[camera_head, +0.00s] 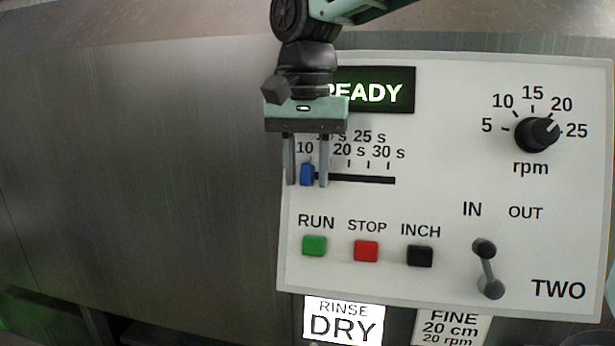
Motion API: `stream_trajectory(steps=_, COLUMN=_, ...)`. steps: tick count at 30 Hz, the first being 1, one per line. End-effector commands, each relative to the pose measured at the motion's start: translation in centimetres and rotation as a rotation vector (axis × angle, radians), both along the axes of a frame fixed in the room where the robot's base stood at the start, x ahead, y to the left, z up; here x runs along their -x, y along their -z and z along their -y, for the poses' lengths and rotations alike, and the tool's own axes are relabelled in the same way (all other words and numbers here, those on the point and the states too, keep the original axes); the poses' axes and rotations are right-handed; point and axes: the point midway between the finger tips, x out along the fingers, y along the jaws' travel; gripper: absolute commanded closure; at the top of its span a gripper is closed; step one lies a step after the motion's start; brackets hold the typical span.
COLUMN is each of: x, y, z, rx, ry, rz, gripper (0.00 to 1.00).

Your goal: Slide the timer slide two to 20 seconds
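The timer slide's blue knob (307,174) is at the left end of the dark horizontal slot (360,180) on the white panel marked TWO. It is near the 10 mark. The marks 20 s, 25 s and 30 s run to the right above the slot; the labels at the left are partly hidden by my gripper. My gripper (307,183) points down with one finger on each side of the knob. Gaps show between the fingers and the knob, so it looks open. I cannot tell whether the fingertips reach the panel's depth.
The READY display (372,91) is partly behind my gripper. Below the slot are the green RUN (314,245), red STOP (366,251) and black INCH (420,256) buttons. An rpm knob (537,134) and an IN/OUT lever (487,268) are at the right. The slot right of my gripper is clear.

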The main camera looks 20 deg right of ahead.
Motion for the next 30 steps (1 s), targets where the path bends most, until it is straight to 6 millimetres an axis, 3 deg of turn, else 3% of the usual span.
stream_trajectory(steps=1, x=0.0, y=0.0, z=0.0, rx=0.0, ry=0.0, rz=0.0, gripper=0.8)
stream_trajectory(steps=3, x=0.0, y=0.0, z=0.0, rx=0.0, ry=0.0, rz=0.0, gripper=1.0)
stream_trajectory(steps=30, x=1.6, y=0.0, z=2.2, rx=0.0, ry=0.001, rz=0.0, gripper=1.0)
